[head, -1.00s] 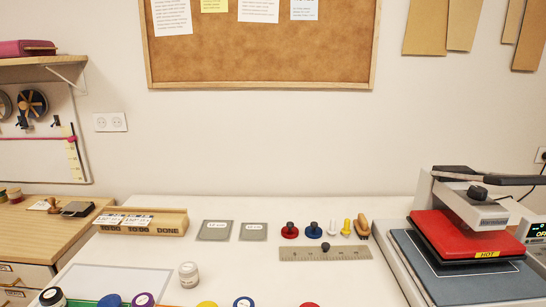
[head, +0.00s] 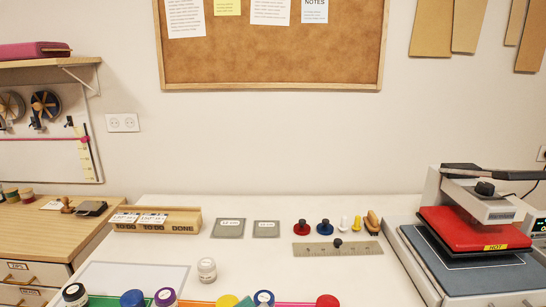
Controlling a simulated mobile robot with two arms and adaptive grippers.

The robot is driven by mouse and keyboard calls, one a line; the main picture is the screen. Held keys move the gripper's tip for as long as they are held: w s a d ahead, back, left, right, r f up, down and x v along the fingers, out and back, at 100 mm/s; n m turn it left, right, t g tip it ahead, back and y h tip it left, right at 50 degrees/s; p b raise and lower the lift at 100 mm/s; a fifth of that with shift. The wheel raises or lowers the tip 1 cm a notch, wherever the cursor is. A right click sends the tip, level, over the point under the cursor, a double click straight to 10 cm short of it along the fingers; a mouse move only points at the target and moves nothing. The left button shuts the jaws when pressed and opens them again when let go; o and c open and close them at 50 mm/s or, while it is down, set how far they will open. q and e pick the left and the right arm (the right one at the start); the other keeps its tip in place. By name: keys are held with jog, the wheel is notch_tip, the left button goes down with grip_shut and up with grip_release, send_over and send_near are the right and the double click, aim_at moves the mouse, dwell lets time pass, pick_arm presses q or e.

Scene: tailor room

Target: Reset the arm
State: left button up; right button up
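Neither of my grippers nor my arms show in the head view. The white table (head: 250,275) fills the lower middle of the view. On it, a red-topped heat press (head: 470,230) with a "HOT" label stands at the right. A wooden card holder (head: 157,221) marked TO DO and DONE stands at the back left, with paper cards in it.
Two grey plates (head: 229,228), red and blue knobs (head: 325,228) and a steel ruler (head: 337,248) lie toward the back. A small jar (head: 207,271) stands left of centre. Several coloured round-topped items line the front edge. A wooden cabinet (head: 40,225) stands at the left.

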pick_arm(q)
jog(key=w+a+n+t+y, duration=0.2)
jog(key=a+n+t+y, duration=0.8)
jog(key=n, duration=1)
jog(key=s+a+f+n+g+y, duration=0.3)
jog(key=a+f+n+g+y, duration=0.15)
jog(key=f+n, duration=0.2)
jog(key=s+a+f+n+g+y, duration=0.35)
jog(key=a+f+n+g, duration=0.2)
jog(key=f, duration=0.25)
jog(key=s+d+f+n+g+h, duration=0.1)
jog(key=s+d+f+n+g, duration=0.1)
jog(key=s+f+g, duration=0.5)
jog(key=s+d+f+n+g+h, duration=0.15)
jog(key=s+f, duration=0.25)
jog(key=s, duration=0.5)
notch_tip(320, 180, down, 28)
jog(key=s+g, duration=0.2)
jog(key=s, duration=0.1)
jog(key=s+a+f+g, duration=0.1)
jog(key=s+a+f, duration=0.2)
jog(key=s+f, duration=1)
jog(key=shift+s+f, duration=0.15)
jog(key=shift+s, duration=0.85)
pick_arm(e)
jog(key=shift+s+a, duration=0.15)
jog(key=shift+a, duration=0.3)
pick_arm(q)
jog(key=shift+n, duration=0.25)
